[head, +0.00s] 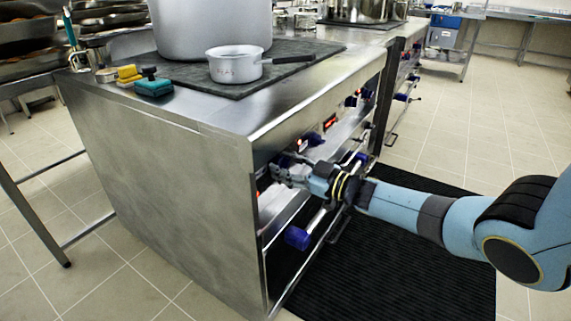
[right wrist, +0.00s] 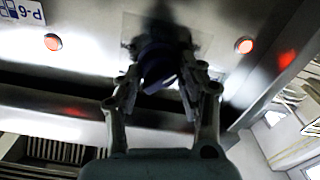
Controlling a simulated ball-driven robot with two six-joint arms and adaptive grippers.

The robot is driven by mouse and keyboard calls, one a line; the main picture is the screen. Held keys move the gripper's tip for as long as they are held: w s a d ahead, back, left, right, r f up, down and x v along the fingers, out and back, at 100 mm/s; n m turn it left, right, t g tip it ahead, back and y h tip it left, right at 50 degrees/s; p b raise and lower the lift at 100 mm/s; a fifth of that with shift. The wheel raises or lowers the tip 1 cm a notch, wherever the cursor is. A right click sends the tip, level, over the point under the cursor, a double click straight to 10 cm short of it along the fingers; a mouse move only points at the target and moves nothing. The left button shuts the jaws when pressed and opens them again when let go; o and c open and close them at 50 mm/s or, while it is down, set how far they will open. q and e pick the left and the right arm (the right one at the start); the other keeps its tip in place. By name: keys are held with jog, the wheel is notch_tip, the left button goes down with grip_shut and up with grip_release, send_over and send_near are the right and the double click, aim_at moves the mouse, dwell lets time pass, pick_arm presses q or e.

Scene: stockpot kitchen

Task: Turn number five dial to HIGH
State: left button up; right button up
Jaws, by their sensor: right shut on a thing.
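My right gripper (head: 284,172) reaches in from the right to the front panel of the steel stove (head: 150,185). In the right wrist view its two fingers (right wrist: 160,85) are closed around a dark blue dial (right wrist: 155,62) on the panel. The fingers and shadow partly hide this dial, and its number and pointer setting cannot be read. Another blue dial (head: 314,138) sits farther along the panel, with more beyond it. My left gripper is not in view.
Red lights (right wrist: 53,42) and (right wrist: 244,45) flank the held dial. Oven handles with blue ends (head: 298,237) jut out below the panel. A small pot (head: 235,68) and a large stockpot (head: 205,25) stand on top. A black mat (head: 400,260) covers the floor in front.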

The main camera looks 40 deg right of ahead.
jog(key=shift+s+f, duration=0.1)
dwell(0.4)
jog(key=o, duration=1.2)
jog(key=shift+c, duration=0.2)
jog(key=v, duration=1.2)
jog(key=shift+d, duration=0.1)
